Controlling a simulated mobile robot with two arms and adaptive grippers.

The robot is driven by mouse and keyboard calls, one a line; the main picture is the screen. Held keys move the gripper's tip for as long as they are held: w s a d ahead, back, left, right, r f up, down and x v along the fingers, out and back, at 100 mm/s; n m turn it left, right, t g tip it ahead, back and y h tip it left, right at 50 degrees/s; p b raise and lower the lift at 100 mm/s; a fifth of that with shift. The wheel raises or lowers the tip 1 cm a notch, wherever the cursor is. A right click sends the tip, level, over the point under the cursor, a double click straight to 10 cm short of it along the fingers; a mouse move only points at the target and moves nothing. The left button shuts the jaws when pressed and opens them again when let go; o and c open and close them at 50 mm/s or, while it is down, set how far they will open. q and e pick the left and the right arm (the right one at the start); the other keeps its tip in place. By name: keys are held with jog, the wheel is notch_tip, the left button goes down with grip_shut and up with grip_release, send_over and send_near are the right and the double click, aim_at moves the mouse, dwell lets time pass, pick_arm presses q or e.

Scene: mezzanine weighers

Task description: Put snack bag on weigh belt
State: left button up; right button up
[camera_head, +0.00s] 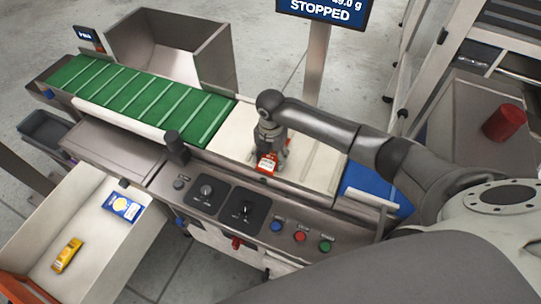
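The weigh belt appears to be the cream belt section (312,160) in the middle of the machine, right of the green belt. A small red-orange snack bag (267,163) with a pale patch is at its near left part. My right gripper (269,153) points down over the bag, with its fingers at the bag's sides. Whether the fingers press on the bag, and whether the bag rests on the belt, I cannot tell. The gripper hides the bag's far part. My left gripper is not in view.
The green cleated belt (150,98) runs left. A drawer-like bin (85,206) at lower left holds a yellow pack (67,255) and a blue-white pack (122,208). A control panel (255,212) lies in front. A display (325,10) reads STOPPED. A red can (503,123) stands right.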

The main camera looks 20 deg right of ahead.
aim_at(271, 156)
jog(key=shift+o, duration=1.2)
notch_tip(271, 156, up, 12)
jog(key=shift+r+b, duration=0.2)
jog(key=shift+b, duration=0.1)
